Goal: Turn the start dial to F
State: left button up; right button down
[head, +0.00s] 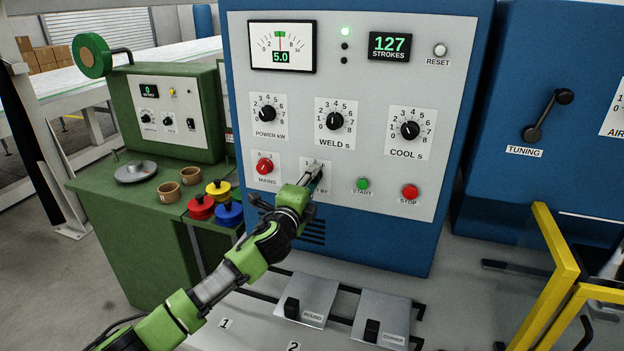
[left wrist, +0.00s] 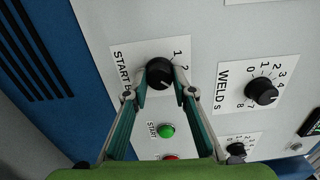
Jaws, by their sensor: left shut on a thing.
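The start dial (left wrist: 159,72) is a black round knob on a white label plate (left wrist: 125,62) lettered "START b…". The wrist view shows the numbers 1 and 2 beside it; no F is visible, and part of the plate is behind my fingers. My left gripper (left wrist: 161,85) has its two fingertips on either side of the knob, shut on it. A small pale mark shows on the knob's edge; which position it points to is unclear. In the head view my left gripper (head: 312,171) reaches the panel and hides most of the dial. My right gripper is not in view.
The green START button (head: 362,184) and red STOP button (head: 410,191) are right of the dial. The red MAINS knob (head: 265,166) is close on its left. The WELD knob (head: 334,121) is above. Pedals (head: 304,299) are below the cabinet; a yellow frame (head: 556,262) stands right.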

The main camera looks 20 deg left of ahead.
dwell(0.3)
pick_arm(q)
jog(key=o, duration=1.1)
jog(key=s, duration=1.2)
jog(key=shift+a, duration=0.15)
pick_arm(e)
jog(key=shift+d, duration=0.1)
pick_arm(q)
jog(key=shift+f, duration=0.1)
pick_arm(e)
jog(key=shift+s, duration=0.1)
